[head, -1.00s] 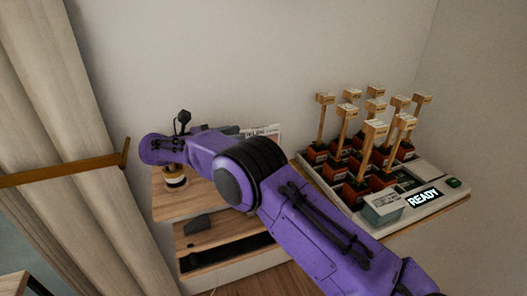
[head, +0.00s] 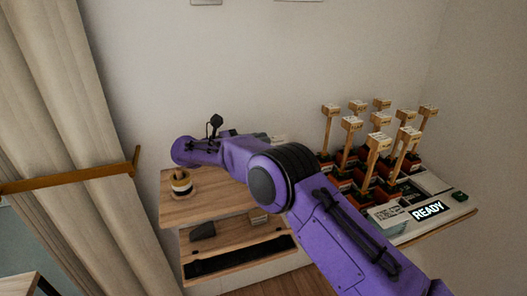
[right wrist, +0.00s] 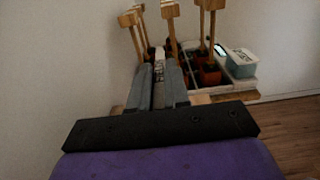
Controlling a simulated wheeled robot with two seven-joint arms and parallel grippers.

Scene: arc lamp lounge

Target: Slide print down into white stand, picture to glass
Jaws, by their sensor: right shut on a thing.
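My right arm reaches across the head view, and its purple links hide most of what lies behind it. The grey fingers of my right gripper (right wrist: 160,70) show best in the right wrist view. They are shut on a thin, pale thing, apparently the print (right wrist: 160,76), of which only a sliver shows between them. In the head view a small pale edge (head: 280,138) shows behind the arm; I cannot tell if it is the print or the white stand. I cannot make out the white stand or its glass clearly. My left gripper is not in view.
A curtain (head: 70,90) hangs left.

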